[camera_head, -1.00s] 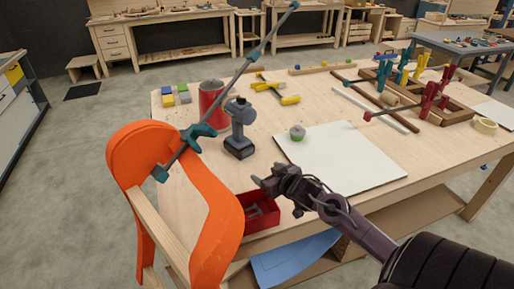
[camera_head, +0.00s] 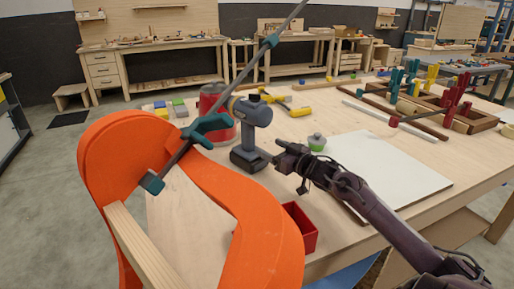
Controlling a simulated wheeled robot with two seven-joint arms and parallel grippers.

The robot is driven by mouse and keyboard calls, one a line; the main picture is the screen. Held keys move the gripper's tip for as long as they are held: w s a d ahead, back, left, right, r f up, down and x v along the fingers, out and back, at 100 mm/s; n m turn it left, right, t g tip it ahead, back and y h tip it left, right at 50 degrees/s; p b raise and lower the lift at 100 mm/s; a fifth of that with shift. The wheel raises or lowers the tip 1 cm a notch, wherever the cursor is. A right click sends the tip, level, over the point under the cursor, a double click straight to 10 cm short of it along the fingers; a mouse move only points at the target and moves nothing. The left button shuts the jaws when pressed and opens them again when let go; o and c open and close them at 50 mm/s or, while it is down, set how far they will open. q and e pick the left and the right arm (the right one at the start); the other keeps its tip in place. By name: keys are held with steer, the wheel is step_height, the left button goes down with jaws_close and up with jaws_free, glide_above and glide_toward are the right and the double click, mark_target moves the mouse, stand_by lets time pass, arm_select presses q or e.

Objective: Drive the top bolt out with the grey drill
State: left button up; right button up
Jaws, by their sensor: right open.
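The grey drill (camera_head: 253,122) stands upright on the wooden table, just behind the orange chair form (camera_head: 215,205). A teal-jawed bar clamp (camera_head: 210,127) is fixed across the chair form, and its long bar rises to the upper right, passing in front of the drill's left side. My right gripper (camera_head: 281,154) is open and empty, just right of the drill's base and apart from its handle as far as I can tell. The top bolt cannot be made out in this view. My left gripper is not in view.
A red bin (camera_head: 303,226) sits at the table's near edge below my right arm. A red can (camera_head: 214,110) stands behind the clamp. Several coloured clamps (camera_head: 455,95) fill the back right.

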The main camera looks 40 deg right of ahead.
mark_target(252, 138)
steer(key=w+b, duration=0.3)
steer(key=w, duration=0.1)
steer(key=shift+w+f, duration=0.1)
steer(key=shift+f, duration=0.1)
steer(key=w, duration=0.4)
steer(key=shift+w+a+r, duration=0.2)
steer(key=shift+w+r, duration=0.05)
steer(key=shift+w+f, duration=0.15)
steer(key=shift+w, duration=0.7)
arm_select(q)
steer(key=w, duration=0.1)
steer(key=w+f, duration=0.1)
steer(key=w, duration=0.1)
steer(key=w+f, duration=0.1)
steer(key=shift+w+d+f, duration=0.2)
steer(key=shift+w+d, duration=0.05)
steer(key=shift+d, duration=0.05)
arm_select(e)
steer(key=shift+c, duration=0.3)
